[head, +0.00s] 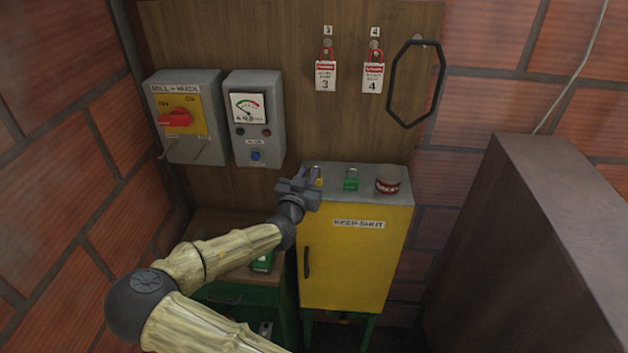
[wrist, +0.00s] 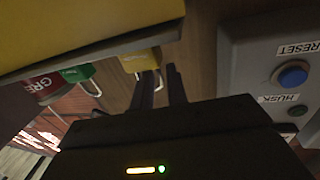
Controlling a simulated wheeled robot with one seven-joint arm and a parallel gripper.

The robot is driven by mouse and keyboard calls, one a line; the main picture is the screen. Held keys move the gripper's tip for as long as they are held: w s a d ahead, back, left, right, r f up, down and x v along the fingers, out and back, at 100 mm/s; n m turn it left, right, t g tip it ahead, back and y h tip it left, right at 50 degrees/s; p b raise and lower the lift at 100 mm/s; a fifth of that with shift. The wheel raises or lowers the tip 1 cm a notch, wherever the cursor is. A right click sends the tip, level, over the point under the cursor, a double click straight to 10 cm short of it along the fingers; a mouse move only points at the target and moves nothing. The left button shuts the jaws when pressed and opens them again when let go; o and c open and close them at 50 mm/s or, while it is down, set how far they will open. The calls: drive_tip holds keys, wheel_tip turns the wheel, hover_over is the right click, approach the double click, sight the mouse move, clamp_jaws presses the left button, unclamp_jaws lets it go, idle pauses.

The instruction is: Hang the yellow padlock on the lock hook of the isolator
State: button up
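The yellow padlock (head: 319,182) stands on top of the yellow cabinet, partly hidden by my gripper (head: 313,174). In the wrist view the yellow padlock (wrist: 140,60) shows with its metal shackle toward my gripper (wrist: 158,82). The two dark fingers are apart, with the shackle seen between them; I cannot tell whether they touch it. The isolator (head: 188,117) is a grey box with a red handle on a yellow plate, on the back board at the left. Thin metal pieces show near its lower edge; which is the lock hook is unclear.
On the yellow cabinet (head: 360,250) also stand a green padlock (head: 351,180) and a red-and-white round object (head: 387,187). A grey meter box (head: 256,118) hangs right of the isolator. Two red tags hang higher up. A dark large box (head: 535,240) stands at the right.

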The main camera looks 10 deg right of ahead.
clamp_jaws()
wheel_tip(320, 180, up, 10)
drive_tip(key=b, duration=0.3)
idle(0.5)
idle(0.6)
